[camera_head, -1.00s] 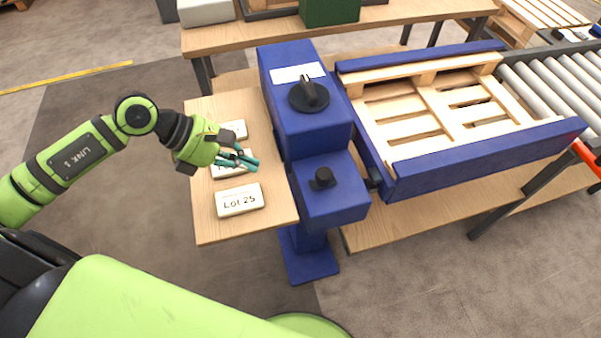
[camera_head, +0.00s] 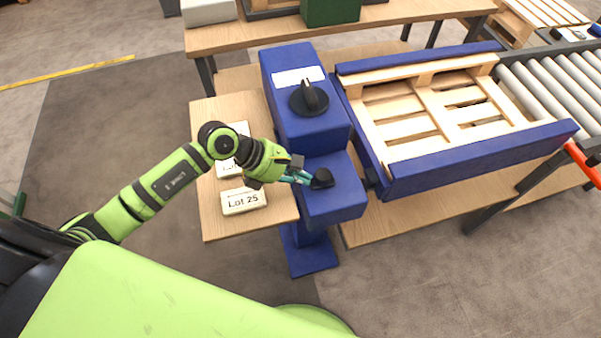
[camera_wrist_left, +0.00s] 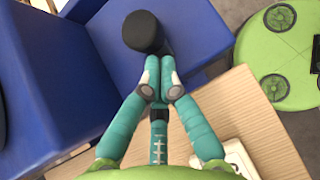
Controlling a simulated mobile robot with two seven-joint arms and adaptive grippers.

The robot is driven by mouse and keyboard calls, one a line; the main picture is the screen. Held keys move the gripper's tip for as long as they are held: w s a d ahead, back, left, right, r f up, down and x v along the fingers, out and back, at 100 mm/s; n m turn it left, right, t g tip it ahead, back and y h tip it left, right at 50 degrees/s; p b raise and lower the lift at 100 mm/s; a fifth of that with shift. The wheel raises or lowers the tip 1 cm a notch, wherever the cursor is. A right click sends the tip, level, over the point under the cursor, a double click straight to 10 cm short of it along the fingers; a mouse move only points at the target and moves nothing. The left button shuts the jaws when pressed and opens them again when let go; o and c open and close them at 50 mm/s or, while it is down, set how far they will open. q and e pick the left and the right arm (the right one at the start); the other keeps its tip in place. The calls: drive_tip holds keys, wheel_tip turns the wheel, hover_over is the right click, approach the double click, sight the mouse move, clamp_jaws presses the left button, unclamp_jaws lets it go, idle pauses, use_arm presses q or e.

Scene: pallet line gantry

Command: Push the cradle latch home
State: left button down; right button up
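The latch appears to be the black knob (camera_head: 322,178) on the lower blue housing (camera_head: 335,200), beside the pallet cradle (camera_head: 480,147). It also shows at the top of the left wrist view (camera_wrist_left: 143,32), large and dark. My left gripper (camera_head: 306,179) is at the knob's left side in the head view. In the wrist view its teal fingers (camera_wrist_left: 159,76) are together with nothing seen between them, tips just short of or touching the knob; I cannot tell which. The fingers hide part of the knob's near side and stem. My right gripper is not in view.
A black rotary switch (camera_head: 309,98) stands on the taller blue housing behind. A wooden side table (camera_head: 215,222) holds labelled blocks, one reading Lot 25 (camera_head: 243,200), below my left forearm. A wooden pallet (camera_head: 425,100) lies in the cradle, with a roller conveyor (camera_head: 545,88) beyond.

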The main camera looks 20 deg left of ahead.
sight(317, 172)
use_arm(q)
drive_tip(key=shift+w+d, duration=0.2)
drive_tip(key=shift+d, duration=0.1)
drive_tip(key=w+d, duration=0.1)
drive_tip(key=w+d+b, duration=0.1)
drive_tip(key=d, duration=0.1)
drive_tip(key=shift+a, duration=0.1)
